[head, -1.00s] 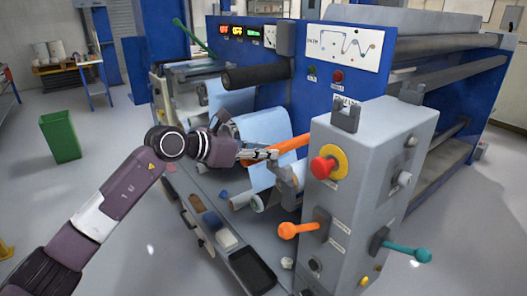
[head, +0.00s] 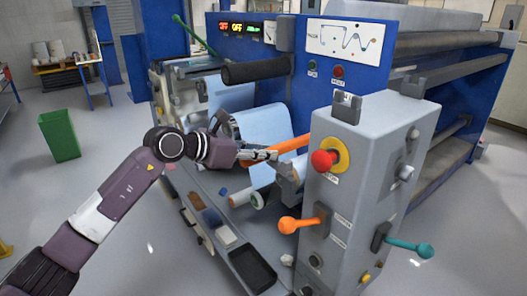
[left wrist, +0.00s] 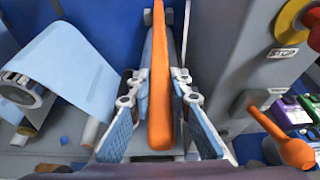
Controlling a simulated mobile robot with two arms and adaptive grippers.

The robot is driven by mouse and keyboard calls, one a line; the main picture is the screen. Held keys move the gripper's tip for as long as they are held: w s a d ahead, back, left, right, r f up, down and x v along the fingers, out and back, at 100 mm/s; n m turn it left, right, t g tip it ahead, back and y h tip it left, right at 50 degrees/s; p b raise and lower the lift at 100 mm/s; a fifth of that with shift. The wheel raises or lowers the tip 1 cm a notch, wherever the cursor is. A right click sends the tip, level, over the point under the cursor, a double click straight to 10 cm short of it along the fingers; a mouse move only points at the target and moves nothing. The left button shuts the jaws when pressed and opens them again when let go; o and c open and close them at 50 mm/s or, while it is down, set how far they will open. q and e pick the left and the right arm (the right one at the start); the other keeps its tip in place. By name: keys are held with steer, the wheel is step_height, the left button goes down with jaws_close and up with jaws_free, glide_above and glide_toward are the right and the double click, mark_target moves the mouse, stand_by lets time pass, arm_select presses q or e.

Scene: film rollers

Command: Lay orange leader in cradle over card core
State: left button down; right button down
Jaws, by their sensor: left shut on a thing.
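The orange leader (head: 293,144) is a long bar that runs from my left gripper (head: 270,155) toward the grey control post in the head view. In the left wrist view the orange leader (left wrist: 160,85) lies lengthwise between the two pads of my left gripper (left wrist: 157,82), which is shut on it. Beneath and behind it are grey machine parts; I cannot tell which is the cradle, or whether the leader touches it. A tan-ended tube (head: 240,198), possibly the card core, lies below the blue film. My right gripper is not in view.
The grey control post (head: 350,190) stands close on the right, with a red stop button (head: 325,160), an orange lever (head: 300,224) and a teal lever (head: 410,247). Blue film (head: 268,150) hangs left of the leader. A dark tray (head: 252,268) lies in front.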

mark_target(263, 162)
arm_select(q)
steer(key=shift+f+b, duration=0.7)
steer(key=shift+f, duration=0.1)
steer(key=shift+f+b, duration=0.6)
steer(key=shift+f, duration=0.15)
steer(key=shift+r, duration=0.1)
steer(key=c, duration=2)
jaws_free()
steer(key=o, duration=0.3)
